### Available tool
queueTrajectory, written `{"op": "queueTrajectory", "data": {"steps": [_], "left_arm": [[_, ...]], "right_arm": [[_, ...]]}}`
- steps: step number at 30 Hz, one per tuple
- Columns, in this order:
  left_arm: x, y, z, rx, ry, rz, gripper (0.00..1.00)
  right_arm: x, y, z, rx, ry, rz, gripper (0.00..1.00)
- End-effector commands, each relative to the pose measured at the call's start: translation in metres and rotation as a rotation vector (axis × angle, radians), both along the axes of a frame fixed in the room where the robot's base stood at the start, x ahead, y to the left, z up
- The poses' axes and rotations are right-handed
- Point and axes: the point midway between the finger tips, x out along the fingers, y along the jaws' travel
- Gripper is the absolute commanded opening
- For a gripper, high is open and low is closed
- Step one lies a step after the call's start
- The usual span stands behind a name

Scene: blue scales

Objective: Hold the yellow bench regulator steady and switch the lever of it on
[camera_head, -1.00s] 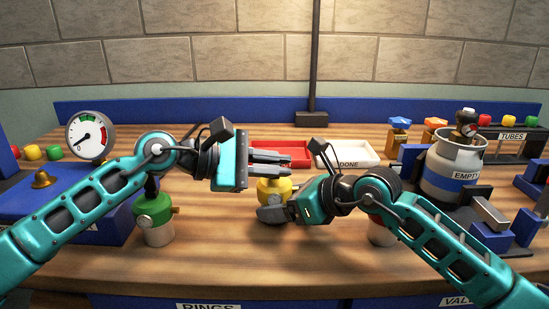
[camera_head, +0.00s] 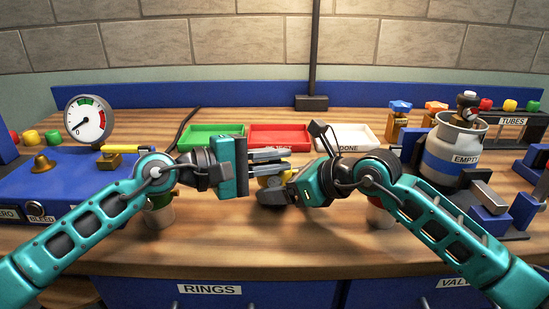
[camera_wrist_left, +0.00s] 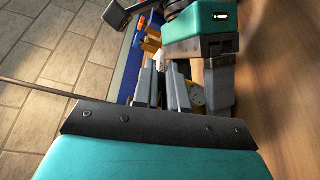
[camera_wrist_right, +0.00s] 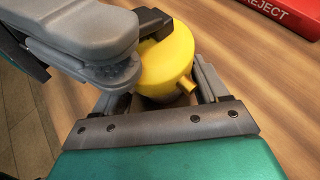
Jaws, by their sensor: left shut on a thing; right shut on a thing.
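The yellow bench regulator (camera_head: 276,181) stands on the bench in the middle of the head view, mostly hidden by both grippers. In the right wrist view its round yellow body (camera_wrist_right: 168,62) and small spout sit between the fingers of my right gripper (camera_head: 274,194), which is shut on the body. My left gripper (camera_head: 270,167) comes in from the left just above the regulator. Its grey fingers cross over the top, beside a dark piece (camera_wrist_right: 153,21) that looks like the lever. They look closed on it, but the fingers hide most of the contact.
Green (camera_head: 207,133), red (camera_head: 280,133) and white (camera_head: 347,135) trays stand behind. A blue unit with a gauge (camera_head: 88,120) is at left, a grey cylinder (camera_head: 454,152) at right. Partly hidden stands (camera_head: 159,215) (camera_head: 379,214) flank the regulator. Bench front is mostly clear.

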Motion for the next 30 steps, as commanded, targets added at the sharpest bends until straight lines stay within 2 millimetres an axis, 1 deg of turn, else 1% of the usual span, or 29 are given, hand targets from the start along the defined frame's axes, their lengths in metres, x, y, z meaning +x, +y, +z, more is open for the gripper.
{"op": "queueTrajectory", "data": {"steps": [8, 9, 15, 26, 30], "left_arm": [[0.0000, 0.0000, 0.0004, -0.001, 0.000, 0.000, 0.00], [0.0000, 0.0000, 0.0004, -0.001, 0.000, 0.000, 0.14], [-0.0002, -0.0001, -0.0004, 0.000, 0.001, 0.000, 0.33], [-0.0011, -0.0002, -0.0042, 0.006, 0.008, -0.003, 0.34], [-0.0034, 0.0066, -0.0045, 0.008, 0.009, -0.001, 0.34]], "right_arm": [[0.0001, -0.0007, -0.0016, -0.003, 0.003, -0.001, 0.56], [0.0001, -0.0007, -0.0016, -0.003, 0.003, -0.001, 0.56], [0.0000, -0.0006, -0.0015, -0.003, 0.003, -0.001, 0.56], [0.0001, -0.0006, -0.0015, -0.002, 0.003, -0.002, 0.56], [0.0002, -0.0007, -0.0012, -0.002, 0.003, -0.002, 0.57]]}}
